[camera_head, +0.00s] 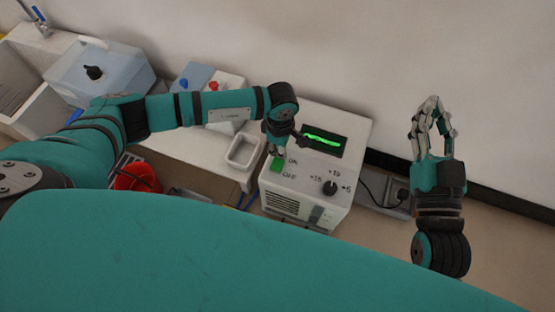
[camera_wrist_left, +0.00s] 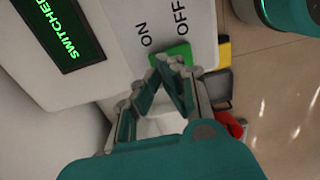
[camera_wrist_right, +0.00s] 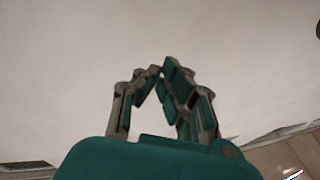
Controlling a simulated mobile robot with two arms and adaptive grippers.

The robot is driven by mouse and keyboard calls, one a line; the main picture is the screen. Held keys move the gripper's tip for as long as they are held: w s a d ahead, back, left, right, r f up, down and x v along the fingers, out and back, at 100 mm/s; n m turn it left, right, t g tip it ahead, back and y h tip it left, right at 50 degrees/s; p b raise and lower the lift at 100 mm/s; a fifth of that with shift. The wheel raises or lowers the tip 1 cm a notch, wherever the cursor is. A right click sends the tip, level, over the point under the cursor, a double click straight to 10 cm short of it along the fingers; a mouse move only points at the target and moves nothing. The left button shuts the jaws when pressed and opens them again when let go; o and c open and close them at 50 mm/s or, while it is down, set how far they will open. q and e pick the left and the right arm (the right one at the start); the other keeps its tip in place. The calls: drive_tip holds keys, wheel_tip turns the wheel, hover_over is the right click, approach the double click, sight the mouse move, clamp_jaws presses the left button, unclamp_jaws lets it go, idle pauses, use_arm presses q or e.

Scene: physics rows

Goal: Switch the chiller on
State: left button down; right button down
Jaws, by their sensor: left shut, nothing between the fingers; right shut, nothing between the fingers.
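The chiller (camera_head: 305,176) is a white box in the middle of the head view. Its dark display (camera_head: 324,140) shows green lettering; in the left wrist view the display (camera_wrist_left: 62,28) reads "SWITCHED", with the rest cut off. A green switch (camera_head: 277,164) sits beside the ON and OFF labels. My left gripper (camera_head: 275,151) is shut and empty over the chiller's top. In the left wrist view its fingertips (camera_wrist_left: 170,62) are at the green switch (camera_wrist_left: 178,52) and partly cover it; contact is unclear. My right gripper (camera_head: 430,102) is shut and empty, raised right of the chiller.
A black knob (camera_head: 330,188) with temperature marks is on the chiller. Left of it are a small white tray (camera_head: 243,152), a blue-tinted container (camera_head: 100,72) and a red bucket (camera_head: 135,177).

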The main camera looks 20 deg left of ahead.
use_arm(q)
drive_tip(key=shift+f, duration=0.2)
use_arm(e)
drive_tip(key=shift+s+r+t, duration=0.1)
drive_tip(key=shift+r+t, duration=0.2)
drive_tip(key=shift+r, duration=0.1)
drive_tip(key=shift+a+r, duration=0.1)
drive_tip(key=shift+r, duration=0.2)
drive_tip(key=shift+r, duration=0.1)
use_arm(q)
drive_tip(key=shift+f+b, duration=0.45)
drive_tip(key=shift+b, duration=0.1)
use_arm(e)
drive_tip(key=shift+s+r+t+y, duration=0.3)
drive_tip(key=shift+r+t, duration=0.2)
drive_tip(key=shift+r, duration=0.1)
drive_tip(key=shift+s+r+t+y, duration=0.2)
drive_tip(key=shift+s+r+t, duration=0.05)
drive_tip(key=shift+r+t, duration=0.3)
